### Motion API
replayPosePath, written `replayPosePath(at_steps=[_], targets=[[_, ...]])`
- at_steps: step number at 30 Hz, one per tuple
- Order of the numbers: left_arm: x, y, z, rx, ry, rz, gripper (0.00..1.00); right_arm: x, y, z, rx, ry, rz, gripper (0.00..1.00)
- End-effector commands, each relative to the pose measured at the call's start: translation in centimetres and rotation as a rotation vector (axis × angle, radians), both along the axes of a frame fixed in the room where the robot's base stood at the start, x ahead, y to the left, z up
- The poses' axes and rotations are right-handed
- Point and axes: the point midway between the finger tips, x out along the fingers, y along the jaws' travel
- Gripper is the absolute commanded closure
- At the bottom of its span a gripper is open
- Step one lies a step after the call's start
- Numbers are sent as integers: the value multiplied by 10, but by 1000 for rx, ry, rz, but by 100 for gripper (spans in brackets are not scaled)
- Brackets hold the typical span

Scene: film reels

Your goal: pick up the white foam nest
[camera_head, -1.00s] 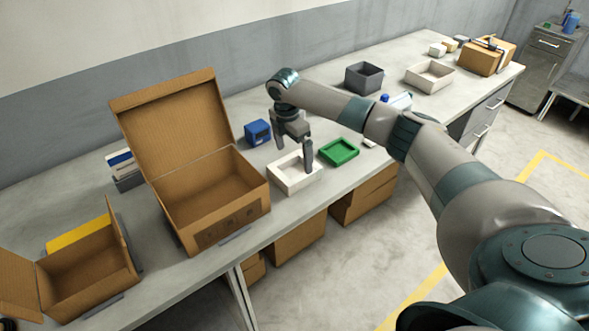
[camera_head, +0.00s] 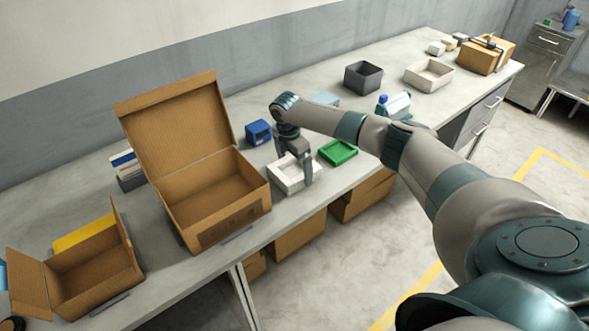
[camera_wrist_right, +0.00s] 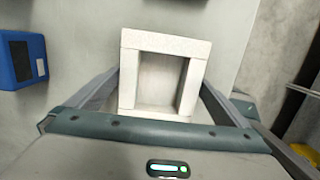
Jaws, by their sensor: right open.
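The white foam nest (camera_head: 283,184) is a shallow, square, open-topped block on the bench near its front edge, just right of the large open cardboard box. My right gripper (camera_head: 293,172) is over it, pointing down, with its fingers spread across the nest. In the right wrist view the nest (camera_wrist_right: 165,42) lies between the two open fingers, one on its left and one on its right; whether they touch it I cannot tell. The hollow of the nest looks empty. My left gripper is not in view.
The large open cardboard box (camera_head: 222,229) stands left of the nest. A green tray (camera_head: 338,152) lies close on its right. A blue box (camera_head: 258,132) stands behind it and also shows in the right wrist view (camera_wrist_right: 22,60). The bench front edge is near.

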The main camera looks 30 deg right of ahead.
Motion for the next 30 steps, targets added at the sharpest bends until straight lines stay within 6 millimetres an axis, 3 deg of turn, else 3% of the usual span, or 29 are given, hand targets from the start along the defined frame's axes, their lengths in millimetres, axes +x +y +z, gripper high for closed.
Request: replayPosePath(at_steps=[4,17,21,30], targets=[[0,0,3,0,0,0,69,-1,0,-8,0,1,1,0],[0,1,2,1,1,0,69,0,-1,-8,0,1,1,0],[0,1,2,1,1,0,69,0,-1,-8,0,1,0,29],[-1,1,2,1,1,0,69,0,-1,-8,0,1,0,30]])
